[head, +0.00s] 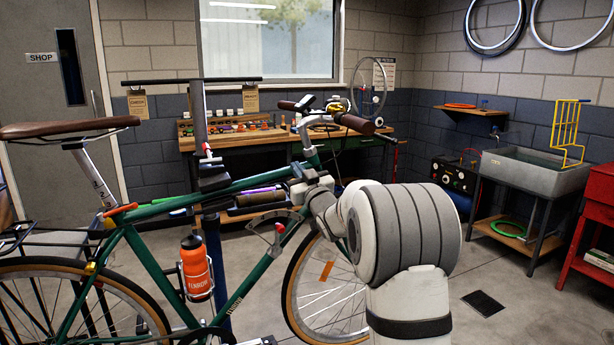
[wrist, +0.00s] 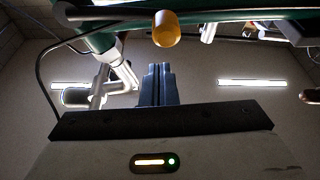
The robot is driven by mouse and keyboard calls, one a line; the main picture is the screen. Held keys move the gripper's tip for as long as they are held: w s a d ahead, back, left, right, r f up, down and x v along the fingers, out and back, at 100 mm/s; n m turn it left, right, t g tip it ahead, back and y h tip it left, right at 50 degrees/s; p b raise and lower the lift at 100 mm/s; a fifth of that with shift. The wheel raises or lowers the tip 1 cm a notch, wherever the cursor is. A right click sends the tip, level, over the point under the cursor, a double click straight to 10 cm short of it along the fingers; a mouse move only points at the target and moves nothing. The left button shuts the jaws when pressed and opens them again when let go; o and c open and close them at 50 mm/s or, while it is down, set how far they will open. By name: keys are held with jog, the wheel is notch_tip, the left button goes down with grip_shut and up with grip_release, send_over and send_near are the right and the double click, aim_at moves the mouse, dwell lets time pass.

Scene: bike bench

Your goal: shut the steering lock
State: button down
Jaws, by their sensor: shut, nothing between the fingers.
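The green bike (head: 160,208) is held in a work stand. A grey, fan-shaped plate with a small red-and-white lever (head: 277,228) sits by its down tube, near the front; I cannot tell for sure that this is the steering lock. In the wrist view my gripper (wrist: 158,72) is shut and empty, its dark fingertips pointing up at a green tube (wrist: 225,17). An orange, round-ended knob (wrist: 166,29) sticks out just beyond the fingertips, apart from them in the picture. In the head view my arm reaches to the bike's head tube; the fingertips cannot be made out there.
The handlebar (head: 345,121) and its cables are close above my arm. An orange bottle (head: 195,268) sits on the frame. A workbench (head: 235,139) stands behind, a sink (head: 530,168) at the right. The floor between is mostly clear.

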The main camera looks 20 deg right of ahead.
notch_tip(320, 180, up, 4)
jog(key=a, duration=0.2)
jog(key=d+v, duration=0.1)
jog(key=v, duration=0.9)
jog(key=shift+s, duration=0.1)
jog(key=s+a+f+m+g+h+p, duration=0.1)
jog(key=s+g+p, duration=0.3)
jog(key=s, duration=0.8)
jog(key=s+a+f+m+g+h+p, duration=0.1)
jog(key=s+a+f+g+h+p, duration=0.1)
jog(key=s+g, duration=0.6)
jog(key=s+a+f+m+g+h+p, duration=0.1)
jog(key=s+f+g+p, duration=0.4)
jog(key=s, duration=1.2)
jog(key=a+m+g+p, duration=0.1)
jog(key=a+p, duration=0.1)
jog(key=p, duration=0.1)
jog(key=shift+s+g+h, duration=0.2)
jog(key=shift+g+h, duration=0.1)
jog(key=shift+g, duration=0.1)
